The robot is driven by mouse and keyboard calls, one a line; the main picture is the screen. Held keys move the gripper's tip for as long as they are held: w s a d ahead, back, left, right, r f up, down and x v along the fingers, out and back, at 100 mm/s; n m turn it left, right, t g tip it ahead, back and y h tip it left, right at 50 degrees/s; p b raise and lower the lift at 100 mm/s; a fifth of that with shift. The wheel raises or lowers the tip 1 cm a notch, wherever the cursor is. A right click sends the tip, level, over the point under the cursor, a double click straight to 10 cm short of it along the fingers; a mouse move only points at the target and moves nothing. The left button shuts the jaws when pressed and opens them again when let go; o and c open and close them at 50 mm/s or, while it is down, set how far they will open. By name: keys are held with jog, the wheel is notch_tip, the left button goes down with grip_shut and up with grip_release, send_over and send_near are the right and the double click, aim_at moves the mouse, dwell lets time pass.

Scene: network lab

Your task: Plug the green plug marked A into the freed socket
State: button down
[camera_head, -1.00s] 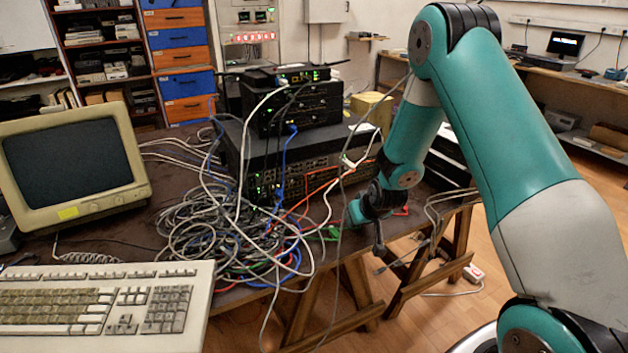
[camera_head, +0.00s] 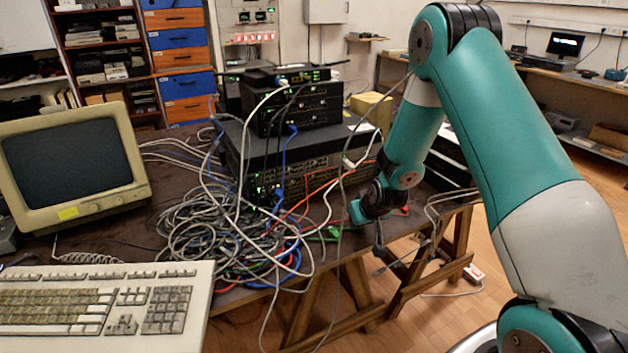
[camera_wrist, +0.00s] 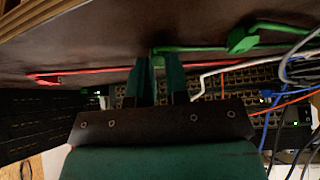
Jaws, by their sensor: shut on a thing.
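My gripper (camera_wrist: 160,72) is low in front of the rack switch (camera_wrist: 215,84), with its two fingers close together. It is shut on a green plug (camera_wrist: 158,61), mostly hidden between the fingers, with a green cable running right from it. A second green connector (camera_wrist: 242,40) lies on the table to the right; green also shows at the table edge in the head view (camera_head: 327,233). I cannot read any letter on either. The switch face has rows of sockets, but I cannot tell which one is freed. In the head view my wrist hides the plug and fingertips.
A red connector (camera_wrist: 47,78) lies on the table (camera_wrist: 100,40). White, orange and blue cables cross near the switch in the wrist view. A big cable tangle (camera_head: 215,235) lies left of my gripper. A monitor (camera_head: 70,160) and keyboard (camera_head: 100,305) stand farther left.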

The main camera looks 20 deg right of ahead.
jog(key=shift+r, duration=0.1)
jog(key=shift+r+p, duration=1.85)
jog(key=shift+r, duration=0.6)
